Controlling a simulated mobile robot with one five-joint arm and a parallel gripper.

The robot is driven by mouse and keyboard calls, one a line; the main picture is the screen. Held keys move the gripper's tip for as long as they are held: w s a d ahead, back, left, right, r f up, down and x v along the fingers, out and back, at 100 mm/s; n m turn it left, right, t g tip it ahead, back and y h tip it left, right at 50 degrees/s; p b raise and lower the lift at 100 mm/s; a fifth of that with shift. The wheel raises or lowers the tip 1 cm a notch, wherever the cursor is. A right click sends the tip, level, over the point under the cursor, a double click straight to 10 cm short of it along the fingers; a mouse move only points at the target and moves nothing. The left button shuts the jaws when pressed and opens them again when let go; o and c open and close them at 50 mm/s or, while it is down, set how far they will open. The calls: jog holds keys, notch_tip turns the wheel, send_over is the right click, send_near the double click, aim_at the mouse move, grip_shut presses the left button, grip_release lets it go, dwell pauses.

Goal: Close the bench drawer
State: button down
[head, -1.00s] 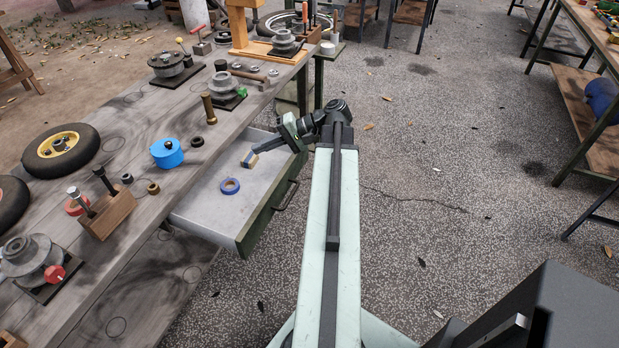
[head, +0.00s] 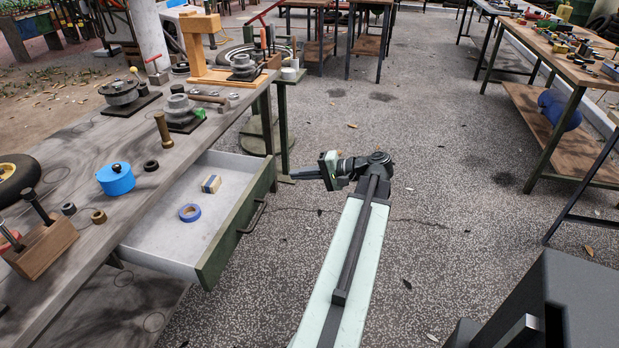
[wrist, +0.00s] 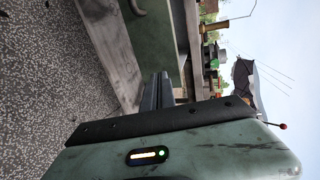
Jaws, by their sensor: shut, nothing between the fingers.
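The bench drawer (head: 235,225) stands pulled out from the workbench (head: 120,187) in the head view, its green front facing right with a dark handle (head: 252,215). Inside lie a blue tape roll (head: 190,212) and a small tan-and-blue block (head: 211,184). My gripper (head: 293,176) is shut and empty, just right of the drawer's far front corner, its fingers pointing left. In the wrist view, its dark shut fingers (wrist: 158,92) show in front of the green drawer front (wrist: 152,45). I cannot tell whether they touch it.
The bench top holds a blue round tin (head: 116,180), a brass cylinder (head: 163,130), clamps and wheels. A bench leg (head: 283,130) stands close beyond my gripper. The speckled floor to the right is open, up to another table (head: 560,60) at far right.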

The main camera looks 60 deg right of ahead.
aim_at(267, 174)
jog(key=x, duration=0.4)
jog(key=r+x, duration=0.1)
jog(key=x, duration=0.2)
jog(key=shift+w+a, duration=0.1)
jog(key=shift+w, duration=0.1)
